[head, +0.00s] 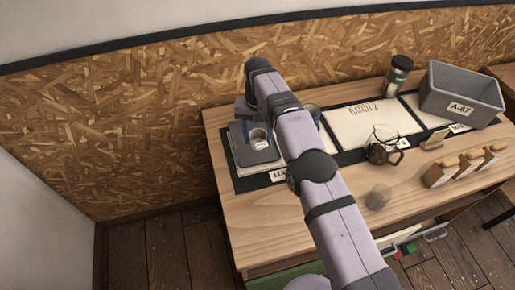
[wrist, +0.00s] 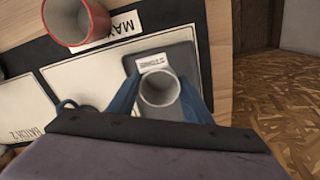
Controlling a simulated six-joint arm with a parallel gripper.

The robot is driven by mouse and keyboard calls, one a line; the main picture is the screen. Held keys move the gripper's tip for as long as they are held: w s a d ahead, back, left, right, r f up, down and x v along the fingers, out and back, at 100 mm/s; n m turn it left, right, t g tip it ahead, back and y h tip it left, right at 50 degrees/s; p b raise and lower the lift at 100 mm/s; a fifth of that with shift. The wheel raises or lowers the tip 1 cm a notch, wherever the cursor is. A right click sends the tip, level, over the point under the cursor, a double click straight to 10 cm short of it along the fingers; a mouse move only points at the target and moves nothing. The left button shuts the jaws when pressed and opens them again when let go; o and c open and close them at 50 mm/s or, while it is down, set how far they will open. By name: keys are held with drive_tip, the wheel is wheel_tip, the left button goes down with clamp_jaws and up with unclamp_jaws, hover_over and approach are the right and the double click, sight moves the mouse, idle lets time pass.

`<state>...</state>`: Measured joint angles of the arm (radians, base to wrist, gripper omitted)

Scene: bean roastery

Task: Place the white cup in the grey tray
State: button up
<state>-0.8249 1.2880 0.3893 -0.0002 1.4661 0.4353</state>
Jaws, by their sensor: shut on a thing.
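The white cup (wrist: 160,88) is upright between the blue fingers of my gripper (wrist: 160,100) in the wrist view. My gripper is shut on it, one finger at each side. The flat grey tray (wrist: 186,58) with a small white label lies under and around the cup. I cannot tell whether the cup's base touches the tray. My arm hides part of the area to its right.
A red cup (wrist: 77,20) stands near the tray in the wrist view. In the head view are a glass carafe (head: 383,150), a dark jar (head: 398,75), a grey bin (head: 460,95) and wood-capped bottles (head: 441,172). The table's front left is clear.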

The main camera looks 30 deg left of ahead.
sight(258, 145)
drive_tip(key=shift+f+p, duration=0.9)
drive_tip(key=shift+f, duration=1.75)
drive_tip(key=shift+f, duration=0.1)
drive_tip(key=shift+f, duration=0.15)
drive_tip(key=o, duration=1.1)
drive_tip(key=shift+r, duration=0.2)
wheel_tip(258, 145, up, 10)
drive_tip(key=shift+r+p, duration=0.1)
drive_tip(key=shift+p, duration=0.4)
drive_tip(key=shift+r+p, duration=0.95)
drive_tip(key=shift+p, duration=0.05)
